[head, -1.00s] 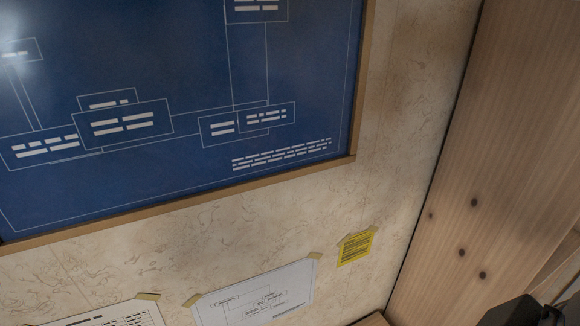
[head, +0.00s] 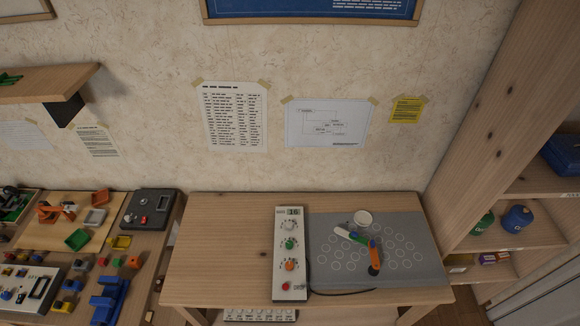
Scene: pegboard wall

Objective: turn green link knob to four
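The green knob (head: 289,243) is on a white control panel (head: 280,255) on the wooden table. It sits between a white knob (head: 289,226) above and an orange knob (head: 290,265) below. Its pointer and scale marks are too small to read. A small display (head: 293,211) at the panel's top seems to read 16. A jointed arm with white, green (head: 358,237), blue and orange links lies on the grey board to the right. Neither of my grippers is in view.
A red button (head: 285,286) is low on the panel. The left part of the table (head: 225,240) is clear. A cluttered bench (head: 100,235) stands left; shelves (head: 545,205) stand right.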

